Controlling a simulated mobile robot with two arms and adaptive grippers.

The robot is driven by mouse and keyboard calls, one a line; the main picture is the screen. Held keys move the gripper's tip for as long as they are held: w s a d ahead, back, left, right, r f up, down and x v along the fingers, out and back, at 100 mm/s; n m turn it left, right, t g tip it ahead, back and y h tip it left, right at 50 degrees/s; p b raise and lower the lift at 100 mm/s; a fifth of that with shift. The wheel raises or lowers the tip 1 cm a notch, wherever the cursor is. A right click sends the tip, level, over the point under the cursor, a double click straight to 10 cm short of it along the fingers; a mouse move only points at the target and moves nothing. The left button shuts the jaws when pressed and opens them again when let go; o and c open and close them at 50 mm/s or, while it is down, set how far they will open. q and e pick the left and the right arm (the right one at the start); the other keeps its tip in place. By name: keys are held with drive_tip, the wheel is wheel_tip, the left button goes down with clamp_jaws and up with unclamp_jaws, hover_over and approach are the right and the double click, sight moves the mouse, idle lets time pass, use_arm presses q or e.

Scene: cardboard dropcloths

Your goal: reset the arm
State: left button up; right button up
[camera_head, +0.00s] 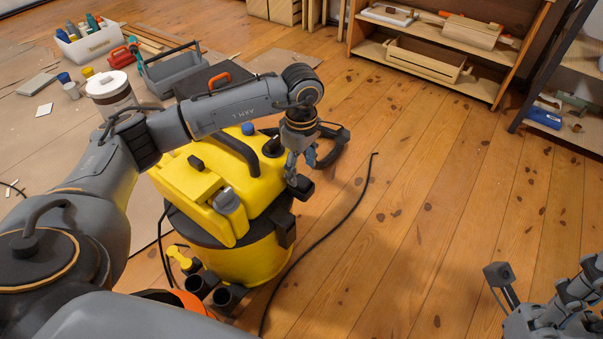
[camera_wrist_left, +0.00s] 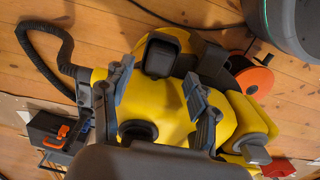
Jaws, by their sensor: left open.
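My left arm (camera_head: 235,108) reaches in from the left, over a yellow and black shop vacuum (camera_head: 245,262). My left gripper (camera_head: 303,172) hangs down by the vacuum's right side. It is open, and nothing shows between its fingers. In the left wrist view the gripper (camera_wrist_left: 157,90) has its two fingers apart over the vacuum's yellow top (camera_wrist_left: 172,112). I cannot tell if they touch it. Part of my right gripper (camera_head: 548,305) shows at the lower right, cut off by the picture edge.
A grey toolbox (camera_head: 172,72), a white bin of bottles (camera_head: 88,42) and a jar (camera_head: 110,92) stand on the dropcloth at the upper left. A black cable (camera_head: 335,222) lies beside the vacuum. Wooden shelves (camera_head: 430,67) stand at the back. The floor (camera_head: 430,190) right of the vacuum is mostly clear.

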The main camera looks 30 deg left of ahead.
use_arm(q)
wheel_tip(320, 180, up, 9)
